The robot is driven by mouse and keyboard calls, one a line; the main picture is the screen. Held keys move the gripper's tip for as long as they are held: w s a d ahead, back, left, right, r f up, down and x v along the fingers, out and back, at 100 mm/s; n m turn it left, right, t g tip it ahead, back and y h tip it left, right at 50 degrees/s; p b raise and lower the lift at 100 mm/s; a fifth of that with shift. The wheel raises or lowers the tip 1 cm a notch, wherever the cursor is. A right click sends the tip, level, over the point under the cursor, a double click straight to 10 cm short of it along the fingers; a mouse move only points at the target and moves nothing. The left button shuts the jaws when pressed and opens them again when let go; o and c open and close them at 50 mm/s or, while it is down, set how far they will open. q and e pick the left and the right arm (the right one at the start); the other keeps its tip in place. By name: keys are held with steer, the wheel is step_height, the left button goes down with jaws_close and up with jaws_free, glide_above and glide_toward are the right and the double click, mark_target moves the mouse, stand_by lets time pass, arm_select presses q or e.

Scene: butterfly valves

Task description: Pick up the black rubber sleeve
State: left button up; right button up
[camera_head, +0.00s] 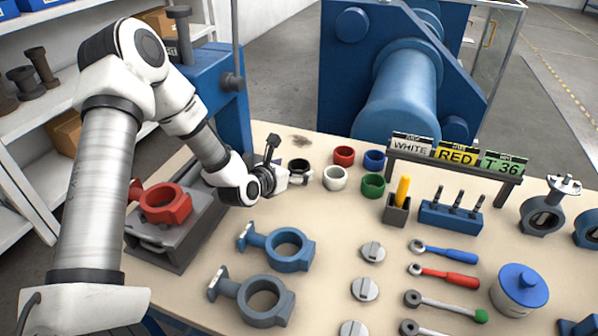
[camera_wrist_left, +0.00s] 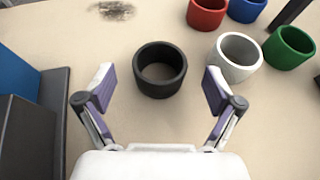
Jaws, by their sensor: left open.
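The black rubber sleeve (camera_wrist_left: 160,86) stands upright on the beige bench, an open ring with its hole facing up. It also shows in the head view (camera_head: 299,167), just right of my left gripper. My left gripper (camera_wrist_left: 158,92) is open, with one finger to the left of the sleeve and one to the right. Gaps show between the sleeve and both finger pads, and nothing is held. In the head view my left gripper (camera_head: 292,177) comes in from the left, low over the bench. My right gripper is in neither view.
A white sleeve (camera_head: 335,178), red sleeve (camera_head: 344,156), blue sleeve (camera_head: 374,160) and green sleeve (camera_head: 373,186) stand close to the right. A grey vise with a red valve body (camera_head: 165,204) is at left. Bare bench lies behind the black sleeve.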

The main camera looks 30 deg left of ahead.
arm_select(q)
steer(key=shift+x, duration=1.15)
steer(key=shift+s, duration=0.15)
steer(key=c, duration=1.2)
